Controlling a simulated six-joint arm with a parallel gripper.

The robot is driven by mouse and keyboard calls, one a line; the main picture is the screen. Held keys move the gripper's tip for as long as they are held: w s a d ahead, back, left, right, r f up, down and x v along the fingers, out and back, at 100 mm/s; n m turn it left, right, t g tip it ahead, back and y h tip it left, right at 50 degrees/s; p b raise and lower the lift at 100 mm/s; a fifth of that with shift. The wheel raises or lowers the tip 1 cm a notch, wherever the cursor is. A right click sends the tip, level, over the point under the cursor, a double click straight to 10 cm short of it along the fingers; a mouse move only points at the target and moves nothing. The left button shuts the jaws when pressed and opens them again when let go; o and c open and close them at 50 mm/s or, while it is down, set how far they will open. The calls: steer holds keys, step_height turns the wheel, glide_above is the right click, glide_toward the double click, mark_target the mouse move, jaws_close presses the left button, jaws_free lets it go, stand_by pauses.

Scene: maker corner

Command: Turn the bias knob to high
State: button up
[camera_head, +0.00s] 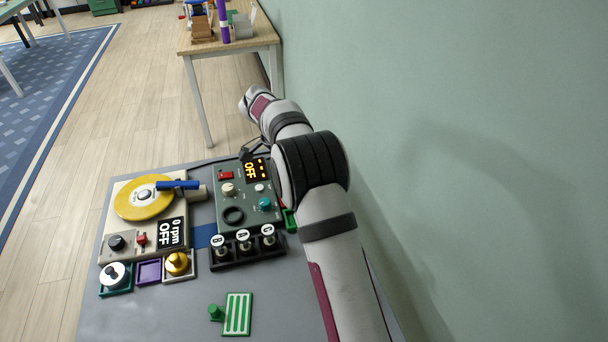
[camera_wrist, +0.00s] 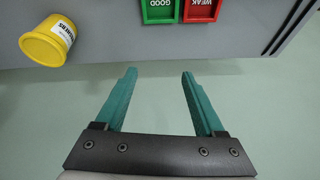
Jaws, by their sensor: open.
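No knob shows in that view. In the head view I cannot make out its fingers.
In the wrist view a yellow container (camera_wrist: 48,42), a green GOOD tray (camera_wrist: 159,10) and a red WEAK tray (camera_wrist: 200,9) lie beyond the fingers. A turntable unit (camera_head: 113,225) stands left of the panel. A black rack (camera_head: 247,258) with lettered pieces is in front. The wall (camera_head: 480,130) is close on the right.

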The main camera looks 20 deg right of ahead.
steer(key=n+t+y, duration=0.4)
steer(key=n+y, duration=0.3)
steer(key=n, duration=1.8)
glide_toward(264, 201)
steer(key=x, duration=0.8)
steer(key=shift+f, duration=0.25)
jaws_close()
steer(key=shift+h, duration=0.3)
